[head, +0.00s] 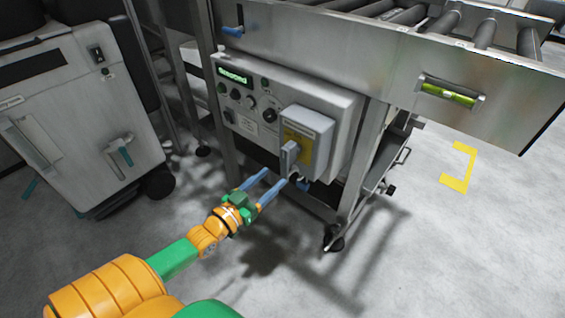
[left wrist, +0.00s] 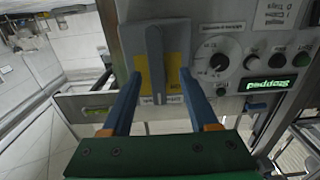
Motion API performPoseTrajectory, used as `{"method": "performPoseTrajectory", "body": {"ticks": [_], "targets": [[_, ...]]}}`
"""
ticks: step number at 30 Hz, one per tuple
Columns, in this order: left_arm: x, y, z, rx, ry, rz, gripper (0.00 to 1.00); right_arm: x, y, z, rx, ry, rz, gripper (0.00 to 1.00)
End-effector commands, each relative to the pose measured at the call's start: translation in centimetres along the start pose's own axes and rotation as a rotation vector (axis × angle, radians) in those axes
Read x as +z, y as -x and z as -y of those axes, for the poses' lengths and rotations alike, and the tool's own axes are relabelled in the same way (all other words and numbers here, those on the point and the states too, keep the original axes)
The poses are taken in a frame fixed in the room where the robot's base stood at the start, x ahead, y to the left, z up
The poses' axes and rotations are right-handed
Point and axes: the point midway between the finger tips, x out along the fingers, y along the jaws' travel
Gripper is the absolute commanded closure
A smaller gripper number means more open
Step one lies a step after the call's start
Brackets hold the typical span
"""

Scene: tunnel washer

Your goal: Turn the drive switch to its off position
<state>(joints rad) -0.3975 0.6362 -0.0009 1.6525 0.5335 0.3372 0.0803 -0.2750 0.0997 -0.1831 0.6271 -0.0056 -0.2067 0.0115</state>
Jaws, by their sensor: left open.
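The drive switch is a grey lever handle (head: 289,158) on a yellow plate (head: 299,143), on the front of a grey box (head: 308,122). The handle stands about upright in the head view. In the left wrist view the handle (left wrist: 156,62) points along the picture's height, over the yellow plate (left wrist: 174,72). My left gripper (head: 274,177) is open and empty, its blue fingers pointing at the box from below left. In the left wrist view the handle appears between the two fingertips (left wrist: 160,73), with no clear contact. My right gripper is not in view.
A control panel (head: 243,128) with knobs, a dial and a lit green display (head: 233,76) adjoins the box. The display (left wrist: 268,86) reads "Stopped", upside down in the left wrist view. A roller conveyor (head: 400,50) runs above. A grey cabinet (head: 70,130) stands left. The floor before the panel is clear.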

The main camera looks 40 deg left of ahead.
Motion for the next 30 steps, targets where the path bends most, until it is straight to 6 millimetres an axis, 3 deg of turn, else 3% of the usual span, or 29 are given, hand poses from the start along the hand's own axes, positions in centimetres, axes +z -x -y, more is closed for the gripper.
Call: {"method": "performPoseTrajectory", "body": {"ticks": [9,19,20,26,30], "targets": [[0.1,-5.4,0.1,-0.002,0.000,0.000,0.40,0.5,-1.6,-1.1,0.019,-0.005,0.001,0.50],[0.0,-6.2,0.0,-0.001,-0.001,0.004,0.40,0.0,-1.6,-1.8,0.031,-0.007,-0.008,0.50],[0.0,-6.2,0.0,-0.001,-0.001,0.004,0.43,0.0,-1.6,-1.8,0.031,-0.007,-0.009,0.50],[0.0,-6.2,0.0,-0.001,-0.001,0.004,0.97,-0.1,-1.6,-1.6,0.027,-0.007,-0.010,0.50],[0.0,-6.2,0.0,-0.001,-0.001,0.004,1.00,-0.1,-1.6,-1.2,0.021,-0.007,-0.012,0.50]]}}
